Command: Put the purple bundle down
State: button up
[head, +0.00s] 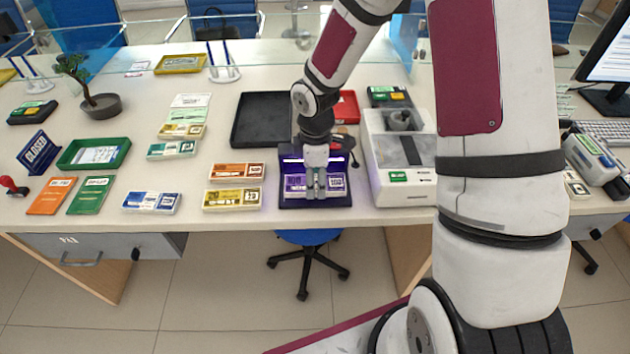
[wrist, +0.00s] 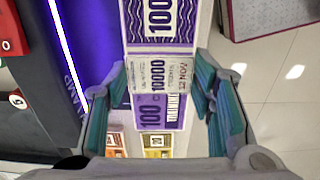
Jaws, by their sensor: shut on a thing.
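The purple bundle (head: 331,182) is a banded stack of purple notes marked 100. It lies in or just above a dark device with a lit purple lamp (head: 292,163) near the counter's front edge. My gripper (head: 316,190) comes down from above and is shut on the bundle's middle. In the wrist view the purple bundle (wrist: 158,20) runs between the teal finger pads, its white band marked 10000. The lit lamp strip (wrist: 68,45) shows to its left. Whether the bundle touches the surface below cannot be told.
An orange bundle (head: 237,171) and a yellow bundle (head: 232,199) lie left of the lamp device. A white counting machine (head: 397,160) stands close on its right. A black tray (head: 262,120) lies behind. A blue bundle (head: 151,202) lies farther left.

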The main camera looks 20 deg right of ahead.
jog(key=shift+w+d+f, duration=0.1)
jog(key=shift+w+d, duration=0.1)
jog(key=shift+w, duration=0.35)
jog(key=shift+w+d+f, duration=0.1)
jog(key=shift+w+d, duration=0.05)
jog(key=shift+w, duration=0.35)
jog(key=shift+f, duration=1.65)
jog(key=shift+f, duration=0.2)
jog(key=o, duration=1.2)
